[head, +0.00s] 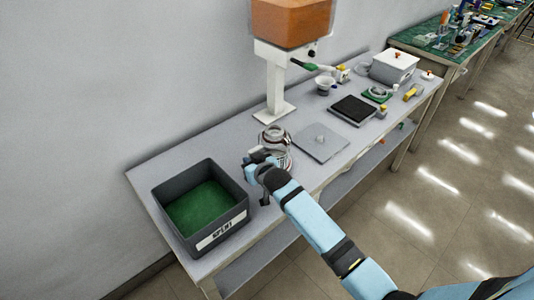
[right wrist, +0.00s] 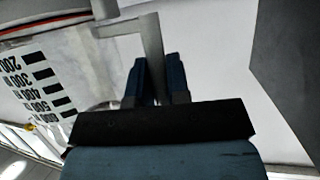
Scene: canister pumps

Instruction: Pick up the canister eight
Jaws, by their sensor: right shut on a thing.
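A clear canister (head: 275,137) with a reddish band stands on the grey table in the head view, partly hidden behind my right gripper (head: 260,160). In the right wrist view the canister (right wrist: 45,85) fills the left side, with black scale marks and a red rim line at the top. A grey handle (right wrist: 150,38) juts from it and runs down between the fingertips of my right gripper (right wrist: 154,75), which is shut on it. I cannot read a number eight on it. My left gripper is not in view.
A dark bin (head: 162,205) with a green floor and a white label stands left of the canister. A grey plate (head: 320,145) lies to its right. A white stand (head: 274,85) with an orange box is behind. A black pad (head: 353,110), small parts and a white box (head: 394,66) are farther right.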

